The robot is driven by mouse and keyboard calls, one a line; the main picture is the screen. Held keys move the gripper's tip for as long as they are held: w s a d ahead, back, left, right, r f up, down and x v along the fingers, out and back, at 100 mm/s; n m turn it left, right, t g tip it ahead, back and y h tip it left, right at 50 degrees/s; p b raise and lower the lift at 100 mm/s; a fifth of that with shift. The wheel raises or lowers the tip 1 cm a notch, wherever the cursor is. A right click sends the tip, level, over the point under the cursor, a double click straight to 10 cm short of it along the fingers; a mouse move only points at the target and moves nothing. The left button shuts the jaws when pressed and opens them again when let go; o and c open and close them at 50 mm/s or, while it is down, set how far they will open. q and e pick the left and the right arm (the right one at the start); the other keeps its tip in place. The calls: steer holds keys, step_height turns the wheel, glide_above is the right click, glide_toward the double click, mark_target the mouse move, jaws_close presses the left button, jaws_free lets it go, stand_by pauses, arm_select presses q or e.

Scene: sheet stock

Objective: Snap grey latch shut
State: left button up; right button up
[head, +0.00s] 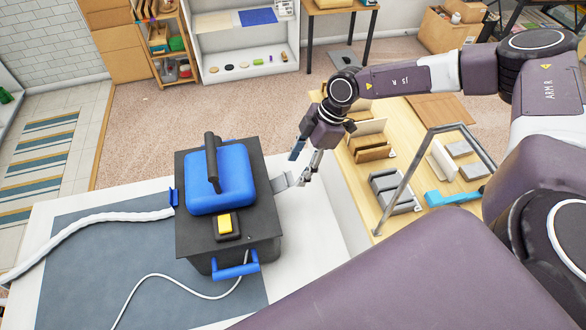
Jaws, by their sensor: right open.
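A dark grey box-shaped machine (256,165) with a raised blue lid panel (219,199), a black handle (211,160) and a yellow button (224,223) stands on a white table. The grey latch (285,181) juts outward from the machine's right side, away from the wall. A blue latch (173,196) shows on the left side. My right gripper (302,164) is open just right of the grey latch's outer end, pointing down. Whether a finger touches the latch I cannot tell. My left gripper is not in view.
A white hose (95,219) and a thin white cable (165,277) lie on the grey mat (75,285). On the right, a wooden bench (418,216) holds brown blocks, grey parts, a metal frame (405,182) and a blue tool (453,197). Shelves stand at the back.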

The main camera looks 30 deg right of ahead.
mark_target(290, 178)
steer(key=x, duration=0.2)
steer(key=shift+w+a+f, duration=0.1)
steer(key=shift+a+f, duration=0.05)
steer(key=shift+f, duration=0.15)
steer(key=shift+p+x, duration=0.35)
steer(key=shift+x, duration=0.5)
steer(key=shift+c, duration=0.9)
steer(key=shift+w, duration=0.1)
steer(key=c, duration=0.5)
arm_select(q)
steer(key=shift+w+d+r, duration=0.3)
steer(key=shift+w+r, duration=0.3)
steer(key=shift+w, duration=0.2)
arm_select(e)
steer(key=c, duration=0.5)
